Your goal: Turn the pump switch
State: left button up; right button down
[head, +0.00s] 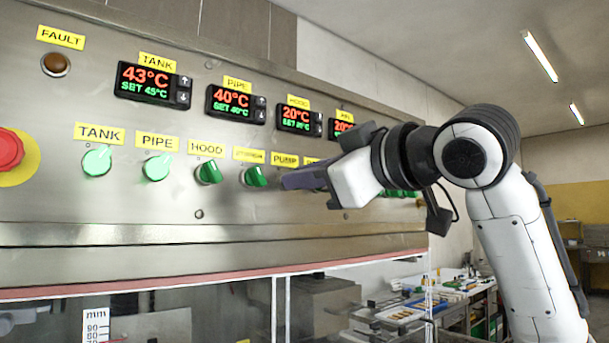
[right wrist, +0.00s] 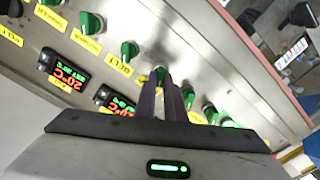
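The pump switch is a green knob under the yellow PUMP label (head: 285,160) on the steel panel. In the head view my right gripper (head: 287,181) covers it. In the right wrist view a green knob (right wrist: 160,73) shows right at the tips of my right gripper (right wrist: 166,84), partly hidden by them. Its dark fingers are close together, with only a narrow gap. I cannot tell whether they touch or clasp the knob. My left gripper is in neither view.
Green TANK (head: 97,160), PIPE (head: 157,167) and HOOD (head: 209,173) knobs sit left in the same row, with another green knob (head: 255,177) beside my fingers. A red button (head: 8,149) is at the far left. Temperature displays (head: 236,104) run above the knobs.

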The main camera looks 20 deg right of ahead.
jog(key=shift+m, duration=0.3)
jog(key=m, duration=0.5)
jog(key=m+b, duration=0.1)
jog(key=m, duration=0.5)
jog(key=shift+d+r, duration=0.1)
jog(key=shift+d, duration=0.1)
jog(key=shift+m, duration=0.3)
dwell(0.3)
jog(key=c, duration=1.8)
grip_release()
jog(key=shift+c, duration=0.2)
jog(key=b+v, duration=0.2)
jog(key=v, duration=0.8)
jog(key=shift+b, duration=0.4)
jog(key=shift+s+d, duration=0.1)
